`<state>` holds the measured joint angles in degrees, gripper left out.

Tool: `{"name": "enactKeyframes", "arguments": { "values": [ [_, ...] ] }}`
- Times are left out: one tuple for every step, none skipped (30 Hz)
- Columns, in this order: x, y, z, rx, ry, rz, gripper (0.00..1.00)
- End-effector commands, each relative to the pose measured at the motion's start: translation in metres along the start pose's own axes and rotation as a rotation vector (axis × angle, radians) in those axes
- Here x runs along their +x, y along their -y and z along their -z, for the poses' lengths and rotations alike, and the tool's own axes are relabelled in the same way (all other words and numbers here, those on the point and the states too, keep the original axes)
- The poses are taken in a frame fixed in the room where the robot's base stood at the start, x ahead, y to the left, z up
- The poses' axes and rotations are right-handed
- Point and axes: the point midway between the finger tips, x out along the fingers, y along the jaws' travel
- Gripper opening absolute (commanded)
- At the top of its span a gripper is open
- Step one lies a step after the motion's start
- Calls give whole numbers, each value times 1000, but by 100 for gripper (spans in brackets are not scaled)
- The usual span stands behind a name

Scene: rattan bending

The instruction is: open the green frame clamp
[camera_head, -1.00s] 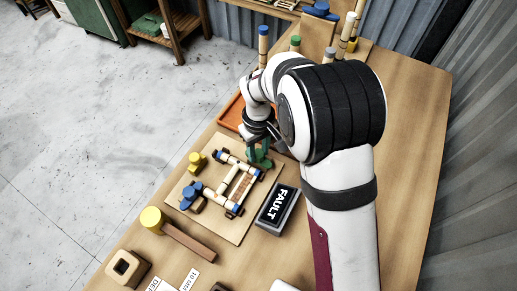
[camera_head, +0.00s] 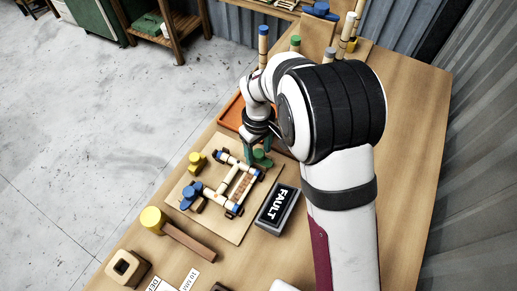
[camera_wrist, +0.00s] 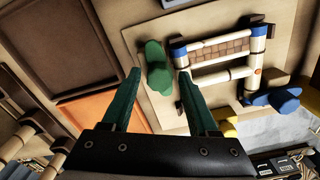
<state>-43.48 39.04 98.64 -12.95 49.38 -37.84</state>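The green frame clamp (camera_head: 262,158) is at the far corner of the light wooden frame (camera_head: 238,184) on the board. In the wrist view the clamp (camera_wrist: 157,68) has a rounded green handle and lies between and beyond my fingertips. My gripper (camera_wrist: 159,74) is open, with one green finger on each side of the clamp's handle. A gap shows on both sides, and I see no contact. In the head view my gripper (camera_head: 249,150) is just above and left of the clamp, partly hidden by my wrist.
The board (camera_head: 190,160) also carries a yellow clamp (camera_head: 197,161) and a blue clamp (camera_head: 190,196). A box reading FAULT (camera_head: 279,206) stands right of the board. A yellow-headed mallet (camera_head: 153,219) lies in front. An orange tray (camera_head: 232,112) is behind.

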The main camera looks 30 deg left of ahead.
Motion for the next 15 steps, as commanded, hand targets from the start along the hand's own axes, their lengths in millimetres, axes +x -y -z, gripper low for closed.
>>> {"name": "enactKeyframes", "arguments": {
  "values": [
    [0,0,0,0,0,0,67],
    [0,0,0,0,-1,0,67],
    [0,0,0,0,-1,0,67],
    [0,0,0,0,-1,0,67],
    [0,0,0,0,-1,0,67],
    [0,0,0,0,-1,0,67],
    [0,0,0,0,-1,0,67],
    [0,0,0,1,-1,-1,67],
    [-1,0,0,0,-2,-1,67],
    [-3,0,1,0,-3,-1,67],
    [-6,0,1,0,-4,-2,67],
    [-12,0,1,0,-3,-1,67],
    [-18,-1,1,0,-5,-2,67],
    [-25,-1,1,1,-6,-3,67],
    [-36,-1,2,1,-7,-3,67]
  ]
}}
